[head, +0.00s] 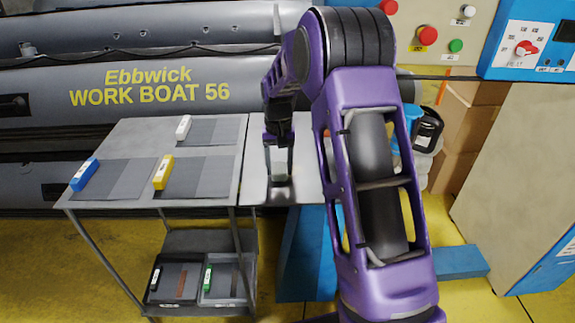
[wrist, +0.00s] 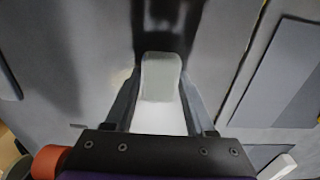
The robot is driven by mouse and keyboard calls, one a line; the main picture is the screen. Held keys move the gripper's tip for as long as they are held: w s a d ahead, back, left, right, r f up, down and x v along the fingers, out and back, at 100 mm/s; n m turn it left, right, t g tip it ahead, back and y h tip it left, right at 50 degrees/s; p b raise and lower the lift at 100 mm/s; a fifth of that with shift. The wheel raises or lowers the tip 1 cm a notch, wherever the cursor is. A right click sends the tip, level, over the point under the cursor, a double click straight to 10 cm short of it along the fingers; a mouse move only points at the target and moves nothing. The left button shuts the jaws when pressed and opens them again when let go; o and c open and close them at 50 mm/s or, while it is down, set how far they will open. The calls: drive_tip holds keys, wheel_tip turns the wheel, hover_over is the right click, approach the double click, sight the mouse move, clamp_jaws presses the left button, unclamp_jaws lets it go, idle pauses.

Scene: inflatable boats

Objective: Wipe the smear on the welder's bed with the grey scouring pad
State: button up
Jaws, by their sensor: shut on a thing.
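My gripper (head: 279,172) points down over the welder's bed (head: 311,160), a pale metal surface right of the cart. It is shut on the grey scouring pad (wrist: 161,78), a pale grey block between the fingers in the wrist view. The pad is low over the bed; I cannot tell whether it touches. In the wrist view the bed (wrist: 60,50) is grey, with a dark reflection beyond the pad. A faint tan patch (wrist: 118,77) beside the left finger may be the smear, partly hidden by the finger.
A grey cart (head: 135,135) adjoins the bed at left, holding dark mats with blue (head: 84,175), yellow (head: 163,173) and white (head: 183,128) pieces. Trays (head: 178,283) sit on its lower shelf. A blue cup and a black container (head: 428,130) stand behind my arm.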

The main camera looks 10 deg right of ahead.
sight(293, 172)
drive_tip(key=shift+w+d+f, duration=0.15)
drive_tip(key=shift+w, duration=0.45)
drive_tip(key=shift+s+d+p, duration=0.2)
drive_tip(key=shift+d, duration=0.75)
drive_tip(key=shift+s+d+p, duration=0.15)
drive_tip(key=shift+d+p, duration=0.05)
drive_tip(key=shift+d, duration=0.7)
drive_tip(key=shift+s+d, duration=0.2)
drive_tip(key=shift+d, duration=0.7)
drive_tip(key=shift+s+d, duration=0.2)
drive_tip(key=shift+d, duration=0.75)
drive_tip(key=shift+w+a+p, duration=0.2)
drive_tip(key=shift+a, duration=0.7)
drive_tip(key=shift+w+a+p, duration=0.15)
drive_tip(key=shift+w+a, duration=0.05)
drive_tip(key=shift+a, duration=0.7)
drive_tip(key=shift+w+a, duration=0.2)
drive_tip(key=shift+a, duration=0.8)
drive_tip(key=shift+w+a, duration=0.2)
drive_tip(key=shift+a, duration=0.8)
